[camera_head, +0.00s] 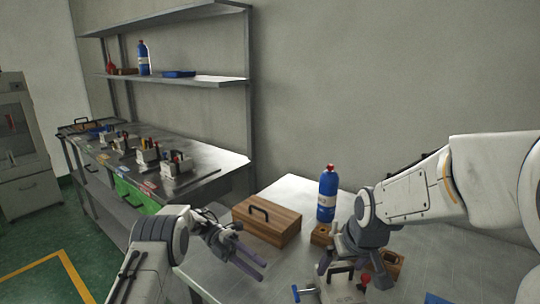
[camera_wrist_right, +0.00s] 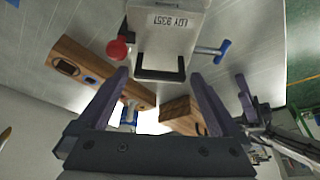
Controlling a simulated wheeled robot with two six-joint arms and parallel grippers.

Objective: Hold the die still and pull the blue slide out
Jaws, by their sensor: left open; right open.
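The die is a pale metal block (camera_head: 335,293) at the lower middle of the head view, partly hidden by my right arm. It also shows in the right wrist view (camera_wrist_right: 172,32), with a printed label, a black handle (camera_wrist_right: 160,72) and a red knob (camera_wrist_right: 118,49). The blue slide (camera_head: 298,293) sticks out of the die's left side in the head view, and shows in the wrist view (camera_wrist_right: 217,51). My right gripper (camera_wrist_right: 158,85) is open above the die, its fingers either side of the handle, apparently apart from it. My left gripper (camera_head: 255,263) is open and empty, left of the slide.
A wooden case (camera_head: 268,222) with a black handle and a blue bottle (camera_head: 327,195) stand behind. Wooden blocks (camera_head: 321,235) lie close to my right gripper. A blue item (camera_head: 436,298) lies at the lower right. The table (camera_head: 205,262) is bare at left.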

